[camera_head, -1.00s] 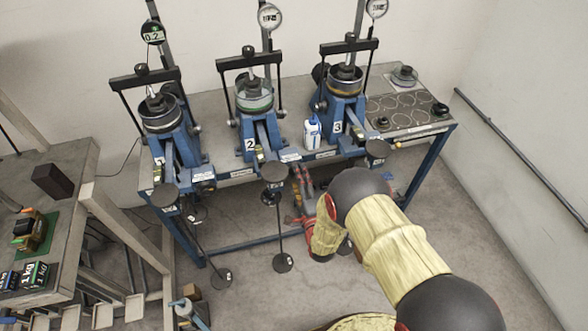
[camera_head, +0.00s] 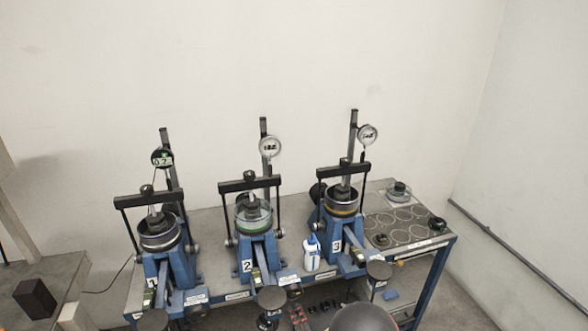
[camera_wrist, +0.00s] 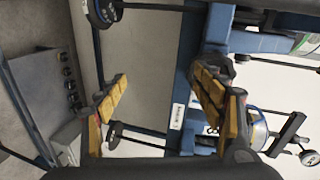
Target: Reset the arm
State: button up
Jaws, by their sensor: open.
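My gripper (camera_wrist: 165,100) shows in the wrist view with its two yellow-padded fingers spread wide and nothing between them. Past the fingers are the blue bench frame and the floor. In the head view the top of a dark rounded link of my arm shows at the bottom edge, and most of the arm is out of frame. Three blue lever frames stand on the bench: frame 1 (camera_head: 168,265), frame 2 (camera_head: 258,245) and frame 3 (camera_head: 343,228). Each has a dial gauge above it.
A white bottle (camera_head: 311,252) stands between frames 2 and 3. A ring-marked plate (camera_head: 405,228) with small dark parts lies at the bench's right end. A dark block (camera_head: 35,299) sits on a side table at left. A rail (camera_head: 520,252) runs along the right wall.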

jog(key=s+d+f+n+g+h, duration=0.2)
jog(key=s+f+n+g, duration=0.4)
jog(key=f, duration=0.3)
jog(key=s+d+r+n+g+h, duration=0.1)
jog(key=s+d+r+n+g, duration=0.15)
jog(key=s+r+g, duration=0.2)
jog(key=s+d+r+n, duration=0.1)
jog(key=s+d+r, duration=0.3)
jog(key=r, duration=1)
jog(key=s+d+r+n+t, duration=0.1)
jog(key=s+d+r, duration=0.3)
jog(key=s+r, duration=0.6)
jog(key=s+d+r+n+h, duration=0.1)
jog(key=s+d+r+n, duration=0.2)
jog(key=r, duration=1.7)
jog(key=s+d, duration=0.2)
jog(key=s, duration=0.1)
jog(key=shift+s+r+b, duration=0.15)
jog(key=shift+s+b, duration=0.25)
jog(key=shift+t, duration=0.25)
